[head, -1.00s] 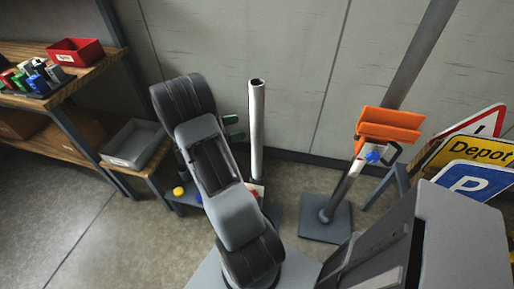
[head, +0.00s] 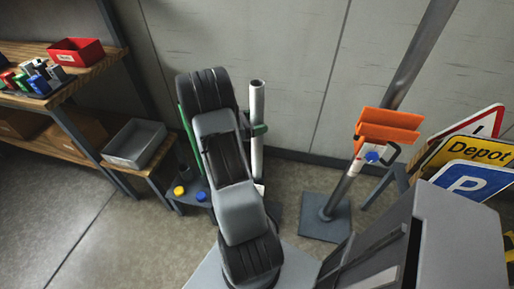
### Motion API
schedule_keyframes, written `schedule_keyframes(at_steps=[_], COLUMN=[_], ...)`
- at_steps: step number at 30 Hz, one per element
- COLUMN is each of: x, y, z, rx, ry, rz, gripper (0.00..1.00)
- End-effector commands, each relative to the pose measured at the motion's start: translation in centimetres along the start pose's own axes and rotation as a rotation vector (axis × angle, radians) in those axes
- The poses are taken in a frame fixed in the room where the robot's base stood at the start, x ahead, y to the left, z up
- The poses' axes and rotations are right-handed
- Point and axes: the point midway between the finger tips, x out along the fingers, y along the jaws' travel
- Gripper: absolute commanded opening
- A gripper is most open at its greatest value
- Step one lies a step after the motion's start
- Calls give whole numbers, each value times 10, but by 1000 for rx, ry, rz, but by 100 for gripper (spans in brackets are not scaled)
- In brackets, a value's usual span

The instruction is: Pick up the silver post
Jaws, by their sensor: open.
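The silver post (head: 257,100) is a pale, hollow-topped tube standing upright near the wall, right of my arm. Its lower end is partly hidden behind my arm. My gripper (head: 258,130) is open at the post's upper middle.
A green post (head: 186,134) stands left of my arm, near yellow and blue caps (head: 179,191). A grey bin (head: 134,143) sits on a low shelf. Right of the post are a dark base plate (head: 325,217), an orange clamp (head: 387,126) and road signs (head: 474,180).

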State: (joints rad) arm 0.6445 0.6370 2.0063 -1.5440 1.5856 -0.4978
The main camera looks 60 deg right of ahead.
Motion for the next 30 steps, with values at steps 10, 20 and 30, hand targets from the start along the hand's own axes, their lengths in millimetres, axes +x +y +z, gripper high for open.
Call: schedule_keyframes(at_steps=[10,20,30], x=[0,0,0], y=[0,0,0], z=[0,0,0], rx=[0,0,0], ry=[0,0,0], rz=[0,0,0], gripper=[56,24,0])
